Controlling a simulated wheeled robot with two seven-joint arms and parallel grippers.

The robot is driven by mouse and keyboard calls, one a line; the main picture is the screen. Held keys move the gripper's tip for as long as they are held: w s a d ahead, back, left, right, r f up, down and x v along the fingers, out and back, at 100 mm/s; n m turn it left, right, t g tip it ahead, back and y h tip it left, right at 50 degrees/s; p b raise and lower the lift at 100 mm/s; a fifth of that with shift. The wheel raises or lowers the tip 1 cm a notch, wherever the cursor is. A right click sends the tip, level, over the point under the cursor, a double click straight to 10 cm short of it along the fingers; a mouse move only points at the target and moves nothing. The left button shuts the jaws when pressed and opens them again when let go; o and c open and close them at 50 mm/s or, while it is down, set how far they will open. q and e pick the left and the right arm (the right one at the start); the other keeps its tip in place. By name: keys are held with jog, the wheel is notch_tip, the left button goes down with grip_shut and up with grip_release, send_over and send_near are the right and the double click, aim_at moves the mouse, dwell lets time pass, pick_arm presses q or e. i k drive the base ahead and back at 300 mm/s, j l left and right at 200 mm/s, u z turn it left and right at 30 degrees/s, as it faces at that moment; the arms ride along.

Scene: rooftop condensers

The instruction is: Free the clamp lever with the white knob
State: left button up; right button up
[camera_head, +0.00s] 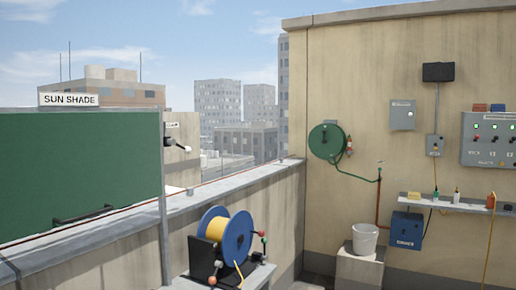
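The clamp lever (173,142) is a short dark lever on the right post of the green sun shade, under a small label that is too small to read surely. Its white knob (187,149) sits at the lever's right end, and the lever slopes slightly down to the right. The sun shade (75,165) is a dark green panel on the left, with a "SUN SHADE" sign (68,99) on top and a dark handle bar (82,215) low on it. Neither of my grippers is in view.
A blue reel (245,240) with yellow cord and small coloured knobs stands in front of the parapet (215,192). On the right wall are a green hose reel (327,141), a shelf (450,204) with small items and a control panel (488,140). A white bucket (364,238) stands on a block.

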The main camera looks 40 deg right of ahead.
aim_at(170, 141)
jog(key=z, duration=0.85)
jog(key=u, duration=0.3)
jog(key=i+l+u, duration=0.1)
jog(key=l+u, duration=0.5)
jog(key=u, duration=0.2)
jog(key=l+u, duration=0.45)
jog(key=l, duration=0.6)
jog(key=k+l+u, duration=0.1)
jog(key=l, duration=0.55)
